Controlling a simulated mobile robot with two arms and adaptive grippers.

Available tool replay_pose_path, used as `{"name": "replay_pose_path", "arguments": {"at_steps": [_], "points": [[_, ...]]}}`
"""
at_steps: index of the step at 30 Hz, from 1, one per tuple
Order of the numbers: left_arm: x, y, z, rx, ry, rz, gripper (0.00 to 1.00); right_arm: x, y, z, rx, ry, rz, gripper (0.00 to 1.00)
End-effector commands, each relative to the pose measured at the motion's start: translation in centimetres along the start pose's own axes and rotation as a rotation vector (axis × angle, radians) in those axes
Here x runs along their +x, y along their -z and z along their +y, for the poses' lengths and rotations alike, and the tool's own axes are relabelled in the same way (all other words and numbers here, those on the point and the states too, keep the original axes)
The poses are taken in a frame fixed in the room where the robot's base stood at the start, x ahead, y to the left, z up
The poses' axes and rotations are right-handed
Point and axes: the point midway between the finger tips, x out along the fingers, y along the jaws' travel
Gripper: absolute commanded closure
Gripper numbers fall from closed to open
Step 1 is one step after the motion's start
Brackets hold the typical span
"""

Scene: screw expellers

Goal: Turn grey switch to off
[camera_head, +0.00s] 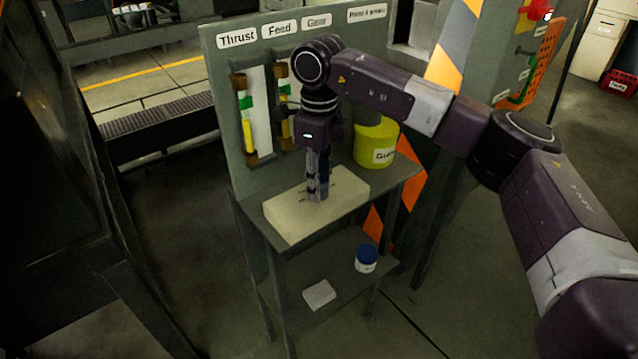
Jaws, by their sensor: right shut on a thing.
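A pale beige box (285,221) lies on the upper top of a grey metal stand. Small dark marks show on its upper face beside the fingers. My right gripper (318,192) points straight down with its fingertips at the middle of this face. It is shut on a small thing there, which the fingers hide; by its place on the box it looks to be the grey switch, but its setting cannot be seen. My left gripper is not in view.
A yellow-green container (375,146) stands behind the box at the right. The back panel (225,75) carries labels and gauge tubes. A blue-lidded jar (366,259) and white block (320,294) lie on the lower shelf. A striped post (452,62) stands right.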

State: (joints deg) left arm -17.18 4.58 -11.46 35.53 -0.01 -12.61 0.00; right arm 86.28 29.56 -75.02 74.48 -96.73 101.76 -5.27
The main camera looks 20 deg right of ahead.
Motion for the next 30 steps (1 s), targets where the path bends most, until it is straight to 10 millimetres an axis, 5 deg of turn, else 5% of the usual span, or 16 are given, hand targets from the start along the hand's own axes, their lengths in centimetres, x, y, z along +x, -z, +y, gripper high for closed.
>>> {"name": "replay_pose_path", "arguments": {"at_steps": [17, 18, 22, 30], "points": [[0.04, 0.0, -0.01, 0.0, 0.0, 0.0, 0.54, -0.2, -0.02, -0.12, -0.031, 0.003, -0.003, 0.96], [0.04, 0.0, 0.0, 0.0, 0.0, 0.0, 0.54, -0.2, -0.02, -0.12, -0.031, 0.003, -0.003, 0.69], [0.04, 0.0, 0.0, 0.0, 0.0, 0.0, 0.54, -0.15, -0.01, -0.1, -0.031, 0.003, -0.002, 0.54], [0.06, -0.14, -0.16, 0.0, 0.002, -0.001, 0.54, -0.11, -0.01, -0.05, -0.03, 0.001, -0.001, 0.54]]}}
